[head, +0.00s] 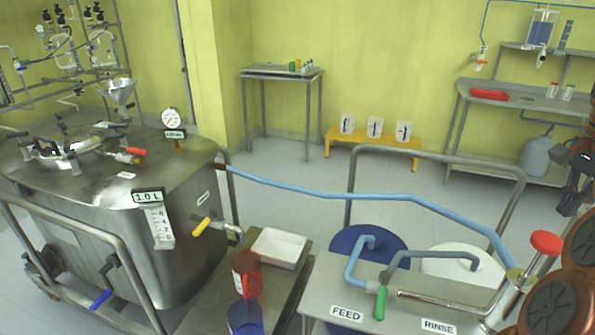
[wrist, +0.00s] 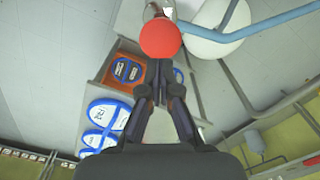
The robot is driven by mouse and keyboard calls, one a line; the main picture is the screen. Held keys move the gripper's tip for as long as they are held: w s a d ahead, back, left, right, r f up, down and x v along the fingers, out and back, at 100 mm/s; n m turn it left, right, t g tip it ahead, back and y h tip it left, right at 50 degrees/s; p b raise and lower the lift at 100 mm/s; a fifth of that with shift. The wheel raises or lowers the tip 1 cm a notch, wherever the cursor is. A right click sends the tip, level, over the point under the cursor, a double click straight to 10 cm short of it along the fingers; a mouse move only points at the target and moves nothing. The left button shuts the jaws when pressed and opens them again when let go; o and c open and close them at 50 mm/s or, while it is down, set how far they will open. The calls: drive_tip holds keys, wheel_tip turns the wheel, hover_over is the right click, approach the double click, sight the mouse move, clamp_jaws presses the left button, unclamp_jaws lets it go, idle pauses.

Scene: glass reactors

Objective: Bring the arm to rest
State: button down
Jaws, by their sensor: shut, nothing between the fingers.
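My gripper (wrist: 163,88) is shut and empty in the wrist view, its two dark fingers meeting in the middle. A round red knob (wrist: 160,38) lies just beyond the fingertips in that view; I cannot tell the gap, but the fingers are not around it. A red knob (head: 546,242) also shows at the lower right of the head view, on the valve by the rinse sign. My arm fills the right edge of the head view, raised beside the feed and rinse bench; the fingertips are not clear there.
A steel reactor (head: 190,262) stands at left. A blue hose (head: 340,195) runs across to the bench (head: 335,290) at lower right, with a metal rail (head: 440,153) behind. An orange stand (head: 372,139) holds three clear jugs. The floor (head: 300,165) between is clear.

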wheel_tip(320, 180, up, 2)
drive_tip(key=shift+r+p, duration=0.1)
drive_tip(key=shift+p, duration=0.65)
